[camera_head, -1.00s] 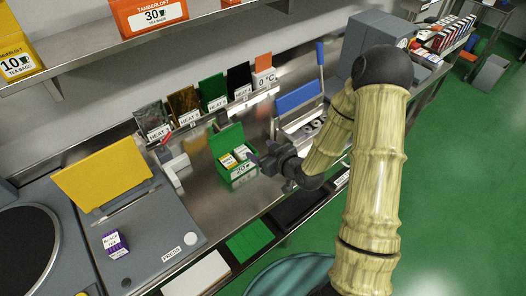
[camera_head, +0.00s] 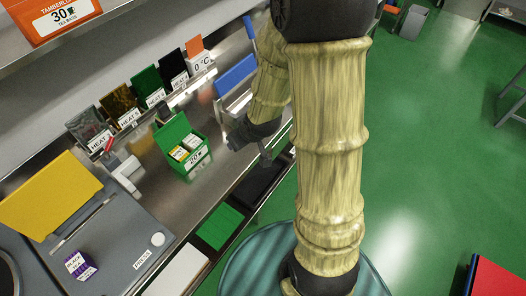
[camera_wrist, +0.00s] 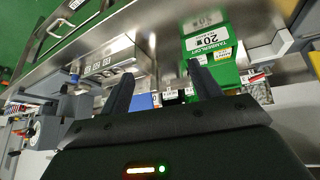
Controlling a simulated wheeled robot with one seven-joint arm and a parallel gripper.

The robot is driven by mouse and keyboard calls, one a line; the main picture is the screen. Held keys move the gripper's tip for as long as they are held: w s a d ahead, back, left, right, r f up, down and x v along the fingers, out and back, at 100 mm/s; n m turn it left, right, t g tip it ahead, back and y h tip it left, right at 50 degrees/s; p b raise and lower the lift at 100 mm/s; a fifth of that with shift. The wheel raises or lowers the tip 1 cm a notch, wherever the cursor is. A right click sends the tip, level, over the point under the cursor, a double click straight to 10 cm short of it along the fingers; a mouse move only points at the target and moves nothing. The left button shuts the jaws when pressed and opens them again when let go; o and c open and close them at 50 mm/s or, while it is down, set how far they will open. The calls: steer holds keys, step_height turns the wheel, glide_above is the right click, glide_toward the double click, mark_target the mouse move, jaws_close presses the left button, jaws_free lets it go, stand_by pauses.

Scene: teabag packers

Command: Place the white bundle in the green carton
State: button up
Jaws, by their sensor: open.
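The green carton (camera_head: 196,164) stands on the steel counter with its lid raised. It holds small packets (camera_head: 187,147) with white and yellow faces; I cannot tell for sure which is the white bundle. The carton also shows there upside down, beyond the right finger (camera_wrist: 208,42).
A grey press (camera_head: 128,245) with a raised yellow plate (camera_head: 50,195) and a purple box (camera_head: 80,264) is at left. Upright sample packs (camera_head: 147,82) line the back. A green mat (camera_head: 220,226) and a dark tray (camera_head: 258,178) lie along the front edge.

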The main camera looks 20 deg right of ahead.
steer(key=s+d+r+m+g+h, duration=0.1)
steer(key=s+d+r+m+g, duration=0.1)
steer(key=s, duration=0.9)
step_height(320, 180, up, 4)
steer(key=shift+d+f+m+g, duration=0.1)
steer(key=shift+d+m+g, duration=0.05)
steer(key=shift+m+g, duration=0.75)
steer(key=shift+s, duration=0.2)
